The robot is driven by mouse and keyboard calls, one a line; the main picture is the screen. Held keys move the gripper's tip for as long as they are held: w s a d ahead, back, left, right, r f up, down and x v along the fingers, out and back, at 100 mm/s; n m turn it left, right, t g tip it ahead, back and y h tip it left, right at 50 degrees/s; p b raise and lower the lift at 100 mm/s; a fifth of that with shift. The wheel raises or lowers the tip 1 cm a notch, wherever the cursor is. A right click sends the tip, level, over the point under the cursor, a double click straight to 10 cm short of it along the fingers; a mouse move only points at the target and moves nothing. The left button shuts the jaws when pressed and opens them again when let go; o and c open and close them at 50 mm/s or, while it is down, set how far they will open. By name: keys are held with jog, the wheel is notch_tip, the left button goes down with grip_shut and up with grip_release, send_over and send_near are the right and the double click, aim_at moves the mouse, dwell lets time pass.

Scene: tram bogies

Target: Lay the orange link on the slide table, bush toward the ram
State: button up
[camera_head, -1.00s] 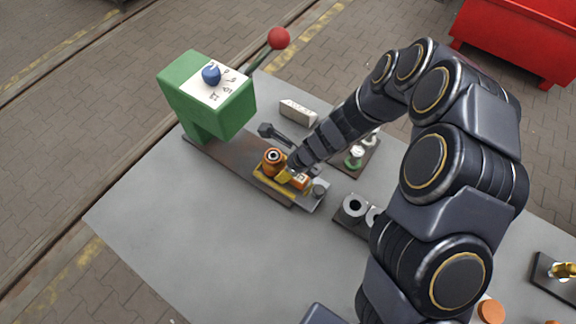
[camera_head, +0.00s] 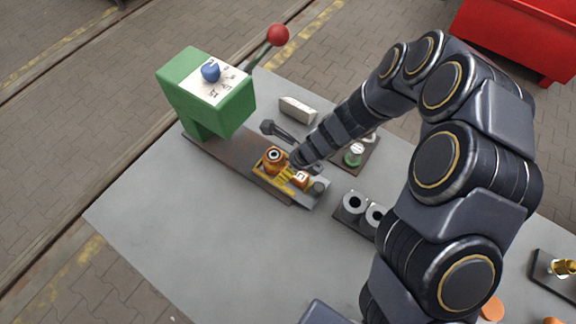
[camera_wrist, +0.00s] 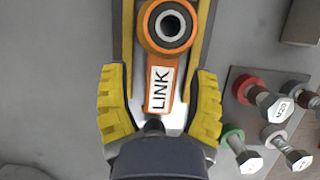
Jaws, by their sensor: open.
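The orange link (camera_wrist: 167,60) lies on the slide table (camera_head: 268,182), its round bush end pointing up the wrist view and its white LINK label facing up. In the head view the link's bush (camera_head: 274,155) is on the side toward the green press (camera_head: 207,95). The ram itself is hidden in the press head. My gripper (camera_wrist: 160,105) is open, its yellow fingers on either side of the label end with gaps to the link. In the head view the yellow fingers (camera_head: 285,174) show just above the slide table, partly hidden by my wrist.
A dark plate with bolts and coloured collars (camera_wrist: 262,120) lies right of the slide table. A block with two grey rings (camera_head: 353,204), a pale block (camera_head: 298,109) and a dark tool (camera_head: 280,132) are nearby. The red-knobbed lever (camera_head: 278,36) rises behind the press. The left bench is clear.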

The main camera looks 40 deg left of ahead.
aim_at(305, 179)
jog(key=v, duration=1)
jog(key=shift+d+r, duration=0.1)
jog(key=shift+r, duration=0.15)
jog(key=s+d+r+n+h, duration=0.1)
jog(key=s+d+r+n, duration=0.4)
jog(key=d, duration=0.4)
jog(key=s+d+r+n+g+h, duration=0.1)
jog(key=s+d+r+n+h, duration=0.1)
jog(key=s+d+r+n, duration=0.3)
jog(key=s+d+r+n+h, duration=0.1)
jog(key=s+d+r+n, duration=0.4)
jog(key=d, duration=0.8)
jog(key=r+n, duration=0.1)
jog(key=n, duration=0.2)
jog(key=shift+s+g+h, duration=0.2)
jog(key=shift+g+h, duration=0.1)
jog(key=shift+g, duration=0.1)
jog(key=shift+a+f, duration=0.1)
